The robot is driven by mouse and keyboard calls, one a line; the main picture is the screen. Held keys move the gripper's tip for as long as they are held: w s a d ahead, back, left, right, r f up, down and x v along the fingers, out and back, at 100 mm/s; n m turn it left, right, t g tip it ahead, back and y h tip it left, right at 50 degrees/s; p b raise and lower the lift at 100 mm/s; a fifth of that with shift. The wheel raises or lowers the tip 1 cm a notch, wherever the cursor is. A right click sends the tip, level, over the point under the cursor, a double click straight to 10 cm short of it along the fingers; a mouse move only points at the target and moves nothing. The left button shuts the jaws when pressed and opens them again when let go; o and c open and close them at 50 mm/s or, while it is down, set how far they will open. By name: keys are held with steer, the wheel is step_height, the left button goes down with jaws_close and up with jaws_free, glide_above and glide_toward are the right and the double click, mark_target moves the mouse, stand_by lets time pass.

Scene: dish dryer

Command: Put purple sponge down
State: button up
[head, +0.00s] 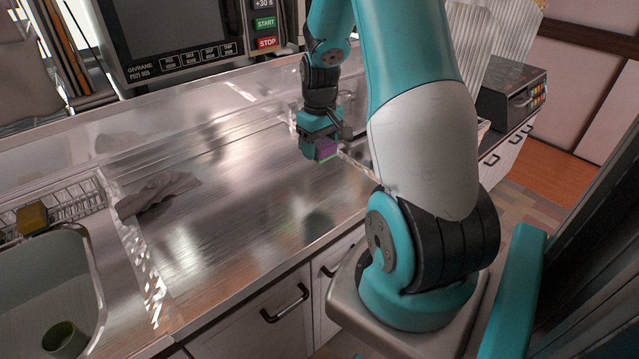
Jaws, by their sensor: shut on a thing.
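The purple sponge (326,149) shows at the end of my gripper (322,151), with a green lower layer. My gripper is shut on it, near the right part of the metal counter (235,190). The sponge appears to be just above the counter surface or close to it; I cannot tell whether it touches. The far side of the sponge is hidden by the gripper.
A crumpled grey cloth (158,193) lies on the counter at left. A sink (45,275) holds a green cup (64,339). A yellow sponge (32,218) sits on a wire rack. A microwave (185,35) stands behind. The counter's middle is clear.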

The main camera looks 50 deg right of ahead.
mark_target(320, 191)
step_height(320, 191, down, 11)
steer(key=shift+f, duration=0.2)
steer(key=shift+f, duration=0.1)
